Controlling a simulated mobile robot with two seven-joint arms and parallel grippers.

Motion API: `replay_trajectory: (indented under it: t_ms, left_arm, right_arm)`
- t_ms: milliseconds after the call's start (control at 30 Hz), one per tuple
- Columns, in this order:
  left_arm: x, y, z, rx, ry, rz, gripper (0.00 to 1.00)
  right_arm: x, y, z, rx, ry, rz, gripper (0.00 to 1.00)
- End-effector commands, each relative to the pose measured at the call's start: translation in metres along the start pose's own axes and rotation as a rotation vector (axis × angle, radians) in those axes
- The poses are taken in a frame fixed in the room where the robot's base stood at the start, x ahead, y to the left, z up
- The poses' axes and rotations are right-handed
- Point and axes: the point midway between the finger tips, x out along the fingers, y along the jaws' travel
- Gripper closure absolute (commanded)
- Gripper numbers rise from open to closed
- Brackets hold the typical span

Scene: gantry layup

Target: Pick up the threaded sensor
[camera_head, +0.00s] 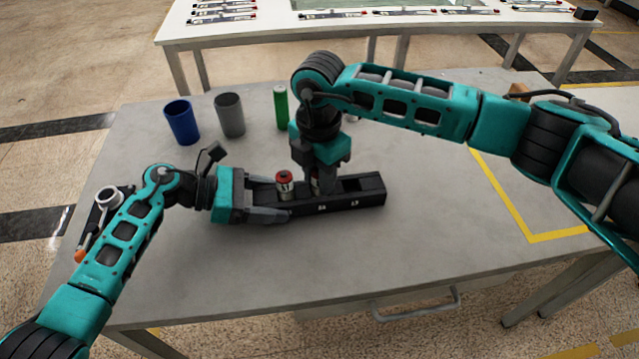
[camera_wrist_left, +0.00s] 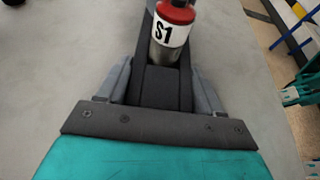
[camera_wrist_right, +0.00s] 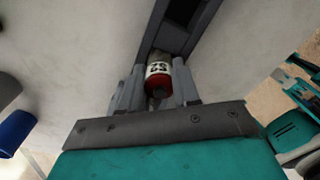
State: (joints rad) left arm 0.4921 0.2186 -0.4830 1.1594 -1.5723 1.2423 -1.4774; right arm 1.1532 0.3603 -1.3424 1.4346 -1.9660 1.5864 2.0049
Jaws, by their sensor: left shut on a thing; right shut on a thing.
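A long black holder (camera_head: 370,193) lies on the grey table. My left gripper (camera_head: 272,198) is shut across the holder's left end, with a finger on each side. A red-capped silver sensor marked S1 (camera_head: 285,184) stands upright in the holder just beyond those fingers; it also shows in the left wrist view (camera_wrist_left: 172,32). My right gripper (camera_head: 322,180) points down over the middle of the holder. It is shut on a second red-and-silver sensor (camera_wrist_right: 158,76) with a white label, too unclear to read surely. The holder's right compartment looks empty.
A blue cup (camera_head: 182,122), a grey cup (camera_head: 230,115) and a green cylinder (camera_head: 281,108) stand behind the holder. A black device (camera_head: 100,215) lies at the table's left edge. The table's front and right are clear.

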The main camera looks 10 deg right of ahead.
Motion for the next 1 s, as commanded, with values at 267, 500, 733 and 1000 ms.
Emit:
replay_trajectory:
  t_ms: [267, 500, 733, 1000]
  left_arm:
    - [0.000, 0.000, 0.000, 0.000, -0.001, 0.000, 0.65]
    - [0.000, 0.000, 0.000, 0.000, -0.001, 0.000, 0.65]
    - [0.000, 0.000, 0.000, 0.000, 0.000, 0.000, 0.65]
    - [0.000, 0.000, 0.000, 0.000, 0.000, 0.000, 0.65]
  right_arm:
    - [-0.001, 0.000, 0.000, 0.000, 0.000, 0.001, 1.00]
    - [-0.008, 0.001, 0.001, 0.001, 0.000, 0.004, 1.00]
    - [-0.051, 0.001, 0.001, 0.000, -0.002, 0.006, 1.00]
    - [-0.094, 0.001, 0.001, 0.001, -0.001, 0.004, 1.00]
